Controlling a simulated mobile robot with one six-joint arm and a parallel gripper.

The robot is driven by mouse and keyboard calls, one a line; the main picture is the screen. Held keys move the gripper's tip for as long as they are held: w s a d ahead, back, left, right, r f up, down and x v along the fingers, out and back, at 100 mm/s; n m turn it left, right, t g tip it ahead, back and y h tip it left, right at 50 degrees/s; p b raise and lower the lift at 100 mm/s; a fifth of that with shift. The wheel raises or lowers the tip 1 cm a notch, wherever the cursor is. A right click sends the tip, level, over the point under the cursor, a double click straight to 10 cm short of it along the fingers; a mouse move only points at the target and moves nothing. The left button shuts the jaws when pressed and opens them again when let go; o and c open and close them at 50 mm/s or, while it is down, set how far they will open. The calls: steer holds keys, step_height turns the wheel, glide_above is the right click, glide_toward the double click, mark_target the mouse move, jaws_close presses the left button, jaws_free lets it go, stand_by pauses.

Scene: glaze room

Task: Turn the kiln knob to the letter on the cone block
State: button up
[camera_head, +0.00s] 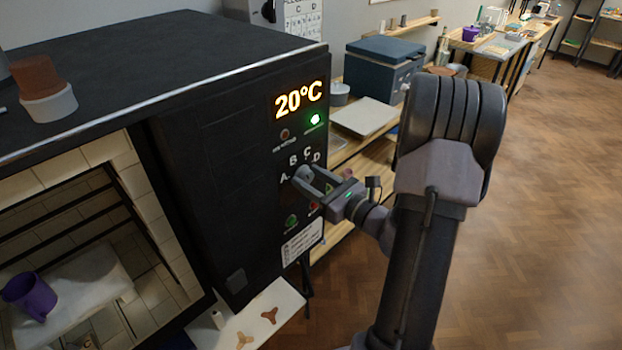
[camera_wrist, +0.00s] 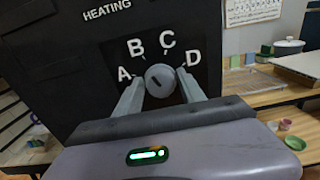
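The grey kiln knob (camera_head: 303,173) is on the black front panel below the letters A, B, C and D. It also shows in the wrist view (camera_wrist: 160,80), with a dark mark on its face; I cannot tell which letter the mark points to. My gripper (camera_head: 310,182) is at the panel, fingers open on either side of the knob. In the wrist view my gripper (camera_wrist: 160,90) shows a small gap between each finger and the knob.
The kiln's chamber (camera_head: 120,180) is open at left, with a purple mug (camera_head: 30,296) inside. The display (camera_head: 298,98) reads 20°C. Wooden shelves with a blue box (camera_head: 384,68) stand behind; floor at right is clear.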

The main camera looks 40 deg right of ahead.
steer(key=shift+c, duration=1.4)
steer(key=shift+r+m+p, duration=0.2)
steer(key=shift+m+p, duration=0.8)
steer(key=shift+p, duration=0.1)
steer(key=m+p, duration=0.3)
steer(key=shift+d, duration=0.1)
steer(key=shift+f+m+p, duration=0.2)
steer(key=shift+m+p, duration=1.1)
steer(key=shift+m, duration=0.7)
